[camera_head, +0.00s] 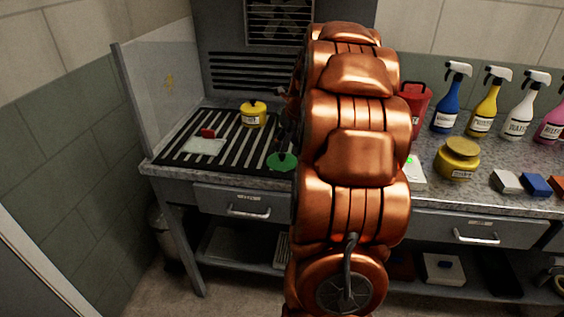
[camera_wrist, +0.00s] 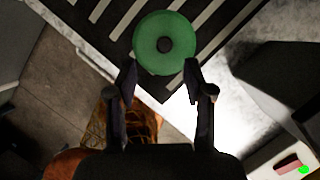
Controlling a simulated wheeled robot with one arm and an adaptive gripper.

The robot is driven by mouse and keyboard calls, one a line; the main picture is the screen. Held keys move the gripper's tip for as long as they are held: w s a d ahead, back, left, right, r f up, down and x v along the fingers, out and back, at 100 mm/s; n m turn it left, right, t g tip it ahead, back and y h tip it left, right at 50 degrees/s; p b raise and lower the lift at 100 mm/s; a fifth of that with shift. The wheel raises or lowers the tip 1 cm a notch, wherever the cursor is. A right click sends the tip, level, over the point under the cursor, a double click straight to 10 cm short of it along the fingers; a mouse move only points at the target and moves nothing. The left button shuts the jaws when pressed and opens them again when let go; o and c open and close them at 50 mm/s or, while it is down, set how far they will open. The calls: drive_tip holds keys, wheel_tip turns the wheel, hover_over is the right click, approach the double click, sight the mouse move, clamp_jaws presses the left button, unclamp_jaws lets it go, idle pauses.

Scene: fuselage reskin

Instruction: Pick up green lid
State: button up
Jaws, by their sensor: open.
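The green lid (camera_wrist: 164,43) is a round disc with a dark knob at its centre. In the wrist view it lies at the edge of the black and white striped grate (camera_wrist: 213,20), just beyond my fingertips. My gripper (camera_wrist: 160,80) is open, with its two dark fingers apart and nothing between them. In the head view the green lid (camera_head: 282,161) shows at the front right corner of the grate, partly hidden by my copper arm. My gripper is mostly hidden behind the arm there.
Spray bottles (camera_head: 452,97), a gold jar (camera_head: 458,158) and small blocks (camera_head: 536,184) stand to the right. A clear panel (camera_head: 158,90) borders the left.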

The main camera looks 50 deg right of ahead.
sight(283, 155)
drive_tip(key=shift+d+p+x, duration=0.2)
drive_tip(key=shift+p+x, duration=0.25)
drive_tip(key=shift+x, duration=1.25)
drive_tip(key=shift+d+p+x, duration=0.15)
drive_tip(key=shift+p+x, duration=0.25)
drive_tip(key=shift+x, duration=1.35)
drive_tip(key=shift+s, duration=0.1)
clamp_jaws()
